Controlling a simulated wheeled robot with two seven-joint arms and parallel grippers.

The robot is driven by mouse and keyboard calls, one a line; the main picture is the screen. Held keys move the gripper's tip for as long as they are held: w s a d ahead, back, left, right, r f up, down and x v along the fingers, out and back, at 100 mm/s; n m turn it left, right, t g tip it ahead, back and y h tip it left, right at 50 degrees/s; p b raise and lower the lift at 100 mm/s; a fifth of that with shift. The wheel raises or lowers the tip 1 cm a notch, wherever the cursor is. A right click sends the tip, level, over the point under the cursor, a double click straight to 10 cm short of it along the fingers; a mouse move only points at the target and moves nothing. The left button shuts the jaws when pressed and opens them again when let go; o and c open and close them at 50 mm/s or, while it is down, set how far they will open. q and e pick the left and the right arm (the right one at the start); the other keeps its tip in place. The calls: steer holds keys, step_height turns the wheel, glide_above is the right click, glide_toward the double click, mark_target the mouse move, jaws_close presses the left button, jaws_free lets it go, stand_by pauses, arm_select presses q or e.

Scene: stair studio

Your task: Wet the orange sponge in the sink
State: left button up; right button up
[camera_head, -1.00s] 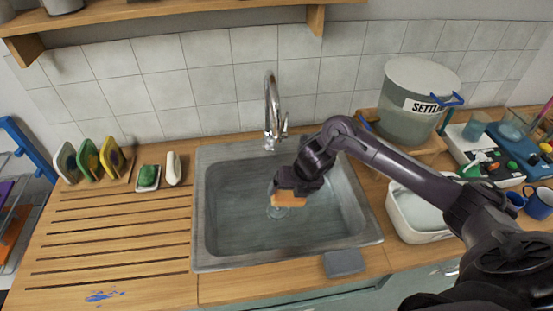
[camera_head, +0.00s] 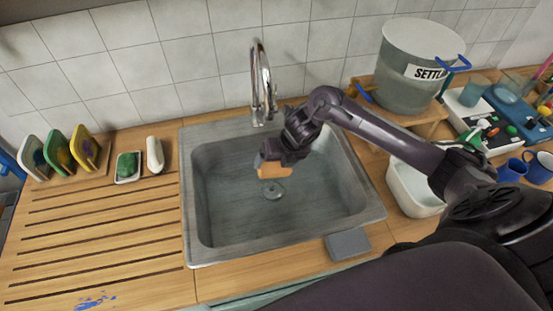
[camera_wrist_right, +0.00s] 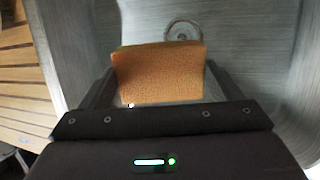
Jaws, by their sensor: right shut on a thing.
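My right gripper (camera_head: 272,160) is shut on the orange sponge (camera_head: 271,171) and holds it over the grey sink (camera_head: 215,225), near the faucet (camera_head: 262,85). In the right wrist view the sponge (camera_wrist_right: 160,75) sits between the two dark fingers (camera_wrist_right: 160,85), with the round drain (camera_wrist_right: 182,31) beyond it. The sink's drain (camera_head: 274,190) shows just below the sponge in the head view. I cannot tell whether the sponge touches water, and no stream shows from the faucet. My left gripper is not in view.
Left of the sink, a green sponge in a dish (camera_head: 128,167), a white bar (camera_head: 155,155) and several upright coloured pieces (camera_head: 58,152) stand by a grooved drainboard (camera_head: 90,230). A grey pad (camera_head: 348,244) lies at the front edge. A white tub (camera_head: 412,190) and a bucket (camera_head: 405,75) stand right.

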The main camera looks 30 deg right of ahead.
step_height(320, 180, down, 2)
steer(key=shift+s+f+b, duration=0.1)
steer(key=shift+b, duration=0.6)
arm_select(q)
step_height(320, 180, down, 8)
steer(key=b, duration=0.6)
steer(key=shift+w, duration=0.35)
arm_select(e)
step_height(320, 180, down, 7)
arm_select(q)
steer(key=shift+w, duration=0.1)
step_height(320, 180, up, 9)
steer(key=p, duration=0.9)
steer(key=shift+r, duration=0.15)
arm_select(e)
steer(key=shift+r, duration=5.75)
